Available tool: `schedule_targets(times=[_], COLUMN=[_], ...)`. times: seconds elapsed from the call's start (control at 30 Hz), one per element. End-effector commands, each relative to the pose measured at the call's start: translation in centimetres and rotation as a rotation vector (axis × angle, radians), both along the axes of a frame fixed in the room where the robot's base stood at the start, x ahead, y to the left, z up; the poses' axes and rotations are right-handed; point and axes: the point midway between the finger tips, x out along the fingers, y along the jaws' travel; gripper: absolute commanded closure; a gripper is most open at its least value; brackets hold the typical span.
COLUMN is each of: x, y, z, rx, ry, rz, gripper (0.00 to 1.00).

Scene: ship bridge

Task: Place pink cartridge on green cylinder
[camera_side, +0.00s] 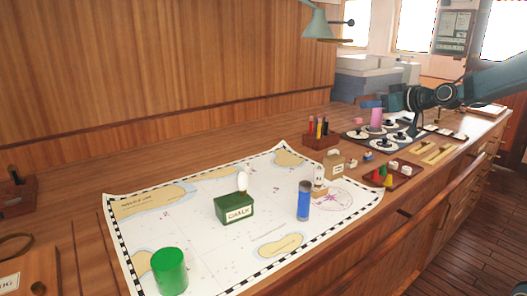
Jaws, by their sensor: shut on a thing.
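The green cylinder (170,272) stands upright on the chart at the near left, its top bare. The pink cartridge (376,118) is an upright pink cylinder at the back right, above or among the white discs on the dark tray. My gripper (386,106) is beside its upper part, reaching in from the right, and is shut on it. The fingers are small and dark here, so their exact contact is hard to see. I cannot tell whether the cartridge's bottom is clear of the tray.
A green chalk box (234,208) and a blue cylinder (304,200) stand on the chart (205,245), between gripper and green cylinder. A pen holder (320,138), a small tan box (334,165) and a tray of coloured cones (390,178) stand farther right. A green lamp (316,25) hangs above.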

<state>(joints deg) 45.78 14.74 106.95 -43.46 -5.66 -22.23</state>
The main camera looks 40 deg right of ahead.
Motion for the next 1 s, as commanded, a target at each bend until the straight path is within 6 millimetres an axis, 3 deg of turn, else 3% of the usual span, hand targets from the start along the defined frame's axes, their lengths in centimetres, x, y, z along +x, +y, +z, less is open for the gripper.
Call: schedule_targets(times=[0.37,0.57,0.77,1.0], x=[0.2,1.5,3.9,7.0], y=[0.3,2.2,6.4,13.6], z=[0.1,0.3,0.8,1.5], rx=[-0.001,-0.003,-0.008,-0.012], ry=[-0.001,0.001,0.005,0.010], rz=[0.006,0.043,0.121,0.241], gripper=[0.99,0.99,0.99,0.99])
